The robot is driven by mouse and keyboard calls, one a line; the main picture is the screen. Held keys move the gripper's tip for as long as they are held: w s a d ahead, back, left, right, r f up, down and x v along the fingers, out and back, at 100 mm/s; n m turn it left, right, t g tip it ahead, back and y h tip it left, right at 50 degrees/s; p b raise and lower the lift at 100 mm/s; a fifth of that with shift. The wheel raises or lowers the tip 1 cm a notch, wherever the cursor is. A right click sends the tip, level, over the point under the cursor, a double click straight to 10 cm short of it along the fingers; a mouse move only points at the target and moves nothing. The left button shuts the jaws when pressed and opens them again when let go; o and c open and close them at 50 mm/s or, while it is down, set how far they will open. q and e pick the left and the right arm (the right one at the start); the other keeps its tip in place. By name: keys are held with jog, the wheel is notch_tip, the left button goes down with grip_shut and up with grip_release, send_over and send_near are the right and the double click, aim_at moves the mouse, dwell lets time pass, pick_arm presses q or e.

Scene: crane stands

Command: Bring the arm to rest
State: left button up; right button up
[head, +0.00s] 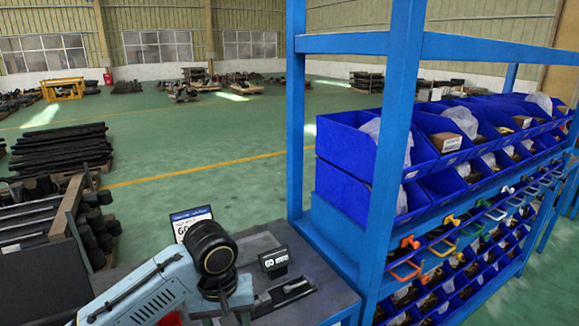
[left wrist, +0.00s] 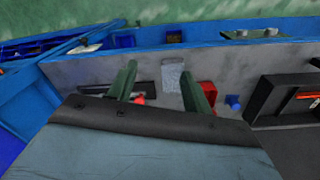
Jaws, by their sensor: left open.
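My left arm (head: 150,288) comes in from the bottom left of the head view, a pale blue link ending in a black round joint, over a grey worktop (head: 255,245). In the left wrist view my left gripper (left wrist: 159,70) shows two green fingers spread apart. Nothing is held between them. A small light grey piece (left wrist: 172,78) lies on the worktop beyond, between the fingers' lines. The fingertips cannot be made out clearly in the head view. My right gripper is not in view.
A blue rack (head: 400,110) with blue bins (head: 345,145) stands right of the worktop. In the wrist view, a red object (left wrist: 207,92) and a black tray (left wrist: 275,100) lie to the right.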

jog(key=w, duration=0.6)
pick_arm(q)
jog(key=s+d+f+m+t+h, duration=0.1)
jog(key=s+d+f+m+h, duration=0.2)
jog(key=s+f, duration=0.45)
jog(key=s+a+f+m+t+y, duration=0.1)
jog(key=s+a+f+t+y, duration=0.15)
jog(key=s+a, duration=1.15)
notch_tip(320, 180, down, 30)
jog(key=s+g+b, duration=0.2)
jog(key=b, duration=0.3)
jog(key=s+a+f+b, duration=0.2)
jog(key=s+f+b, duration=0.2)
jog(key=s+f, duration=1.2)
notch_tip(320, 180, down, 3)
jog(key=shift+s+a+r+m+g+y, duration=0.15)
jog(key=shift+s+r+m+g+y, duration=0.1)
jog(key=shift+m+g+y, duration=0.15)
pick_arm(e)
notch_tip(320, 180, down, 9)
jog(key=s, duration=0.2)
